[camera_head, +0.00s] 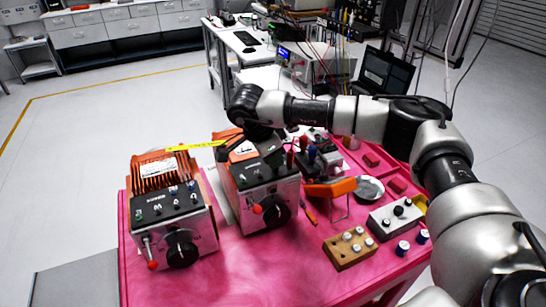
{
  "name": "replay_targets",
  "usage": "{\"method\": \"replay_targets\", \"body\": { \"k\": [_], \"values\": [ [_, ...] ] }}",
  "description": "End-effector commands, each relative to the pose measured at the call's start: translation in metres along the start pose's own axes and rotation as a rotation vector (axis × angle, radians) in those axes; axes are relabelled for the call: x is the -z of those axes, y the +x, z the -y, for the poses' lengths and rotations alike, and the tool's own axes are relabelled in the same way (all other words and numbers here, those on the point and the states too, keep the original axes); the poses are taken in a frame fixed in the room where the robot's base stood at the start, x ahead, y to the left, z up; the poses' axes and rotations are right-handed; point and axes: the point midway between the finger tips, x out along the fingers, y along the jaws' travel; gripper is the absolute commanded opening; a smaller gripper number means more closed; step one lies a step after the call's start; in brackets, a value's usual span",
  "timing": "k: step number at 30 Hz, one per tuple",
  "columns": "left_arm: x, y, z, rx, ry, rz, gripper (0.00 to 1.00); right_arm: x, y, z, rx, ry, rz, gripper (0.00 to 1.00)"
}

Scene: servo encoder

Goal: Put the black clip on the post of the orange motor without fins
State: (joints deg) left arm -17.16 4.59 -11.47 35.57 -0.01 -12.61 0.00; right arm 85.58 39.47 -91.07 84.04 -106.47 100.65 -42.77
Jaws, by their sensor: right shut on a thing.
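Two orange motors stand on the pink-topped table. The finned motor (165,172) is at the left, behind a box with a black panel. The motor without fins (243,152) is to its right, behind a similar box (268,183), and is partly hidden. My right gripper (262,134) reaches in from the right over the motor without fins, pointing down, shut on a small dark thing that I take to be the black clip. The clip and the motor's post are too hidden to make out. My left gripper is out of view.
A yellow strip (195,146) lies between the motors. Right of the boxes are an orange piece on a wire stand (331,187), a wooden block with knobs (349,249), a grey knob box (397,216) and a round dish (369,190).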

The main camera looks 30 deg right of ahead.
Motion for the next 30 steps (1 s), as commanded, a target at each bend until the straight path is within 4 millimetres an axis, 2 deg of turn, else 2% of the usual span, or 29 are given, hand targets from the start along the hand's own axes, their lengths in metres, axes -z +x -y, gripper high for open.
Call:
{"method": "replay_targets", "body": {
  "k": [10,11,16,30],
  "values": [
    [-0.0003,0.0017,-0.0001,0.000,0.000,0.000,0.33,-0.0007,0.0021,0.0000,0.000,0.000,0.000,0.00],
    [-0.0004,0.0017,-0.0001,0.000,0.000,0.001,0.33,-0.0008,0.0022,0.0000,0.000,0.000,0.000,0.19],
    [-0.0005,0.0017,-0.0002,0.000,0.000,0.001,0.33,-0.0008,0.0022,0.0000,0.000,0.000,0.000,0.45],
    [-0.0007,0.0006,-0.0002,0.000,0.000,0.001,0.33,-0.0003,0.0006,0.0000,0.000,0.000,0.000,0.46]
  ]
}}
